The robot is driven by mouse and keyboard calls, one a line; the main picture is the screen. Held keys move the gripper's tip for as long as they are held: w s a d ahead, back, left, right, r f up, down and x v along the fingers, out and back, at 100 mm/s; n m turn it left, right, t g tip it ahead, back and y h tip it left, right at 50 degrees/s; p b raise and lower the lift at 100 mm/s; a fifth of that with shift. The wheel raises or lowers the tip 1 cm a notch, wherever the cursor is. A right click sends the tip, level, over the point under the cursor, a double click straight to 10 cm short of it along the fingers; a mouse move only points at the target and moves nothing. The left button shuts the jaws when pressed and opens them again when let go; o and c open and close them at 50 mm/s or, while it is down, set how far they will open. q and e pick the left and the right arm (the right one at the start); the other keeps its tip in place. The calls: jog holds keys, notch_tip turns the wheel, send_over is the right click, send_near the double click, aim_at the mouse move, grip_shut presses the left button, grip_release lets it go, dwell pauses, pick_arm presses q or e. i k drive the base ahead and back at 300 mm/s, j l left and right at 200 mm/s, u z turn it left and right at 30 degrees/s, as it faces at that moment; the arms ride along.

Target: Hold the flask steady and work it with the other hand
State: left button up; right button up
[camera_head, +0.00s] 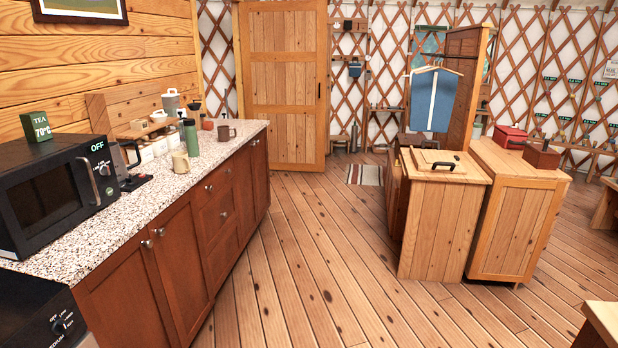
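A green upright cylinder with a dark top, which looks like the flask (191,141), stands on the speckled counter (120,226) at the left. A cream mug (181,164) stands just in front of it and to its left. A brown mug (226,133) stands to its right, apart from it. The flask is small in view, and I cannot tell how its top is fastened. Neither of my grippers shows, and nothing is seen touching the flask.
A black microwave (58,190) and a dark coffee maker (127,165) fill the counter's near left. Brown cabinets (175,245) front the counter. The plank floor (310,260) is open up to the wooden cabinets (440,220) at the right.

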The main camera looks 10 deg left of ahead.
aim_at(191, 133)
jog(key=i+l+u, duration=0.2)
jog(key=i+u, duration=0.25)
jog(key=i, duration=0.35)
jog(key=i+l+u, duration=0.45)
jog(key=i, duration=0.3)
jog(key=i+l+u, duration=0.45)
jog(key=i+l, duration=0.25)
